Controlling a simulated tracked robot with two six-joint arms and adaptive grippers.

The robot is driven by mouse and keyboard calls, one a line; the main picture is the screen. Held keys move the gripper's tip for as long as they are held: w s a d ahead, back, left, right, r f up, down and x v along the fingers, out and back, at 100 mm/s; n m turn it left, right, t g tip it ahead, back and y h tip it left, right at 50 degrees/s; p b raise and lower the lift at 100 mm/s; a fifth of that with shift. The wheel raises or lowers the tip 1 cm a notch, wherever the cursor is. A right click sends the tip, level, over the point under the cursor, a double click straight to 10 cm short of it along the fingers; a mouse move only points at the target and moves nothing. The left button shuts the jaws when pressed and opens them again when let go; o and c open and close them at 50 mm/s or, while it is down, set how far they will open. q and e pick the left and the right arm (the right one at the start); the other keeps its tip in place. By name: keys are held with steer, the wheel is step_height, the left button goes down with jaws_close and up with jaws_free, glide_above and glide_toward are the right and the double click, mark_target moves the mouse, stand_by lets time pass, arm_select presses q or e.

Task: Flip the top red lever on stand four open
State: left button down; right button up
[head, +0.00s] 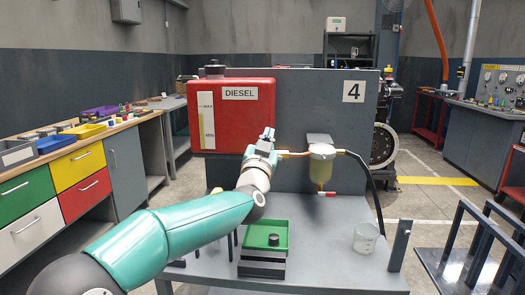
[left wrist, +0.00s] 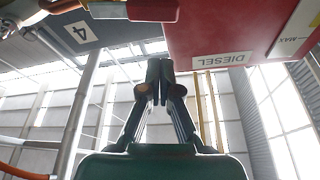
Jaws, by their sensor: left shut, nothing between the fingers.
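Stand four is a grey panel (head: 355,120) marked 4, with a red DIESEL tank (head: 240,118) on its left. A copper fuel line (head: 294,153) runs from below the tank to a filter bowl (head: 322,165). My left gripper (head: 268,133) is shut and empty in front of the tank's lower right corner, hiding the line's start there. In the left wrist view its closed fingertips (left wrist: 164,80) point upward, apart from a red lever-like piece (left wrist: 153,10) at the top edge. A small red lever (head: 326,193) sits under the filter bowl. My right gripper is out of view.
On the stand's shelf (head: 335,265) are a green tray (head: 283,235) and a glass beaker (head: 366,238). A black hose (head: 370,185) curves down right of the filter. A workbench with drawers (head: 82,168) stands left.

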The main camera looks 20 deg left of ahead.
arm_select(q)
steer(key=b+v, duration=0.2)
steer(key=v, duration=0.8)
steer(key=shift+f, duration=0.15)
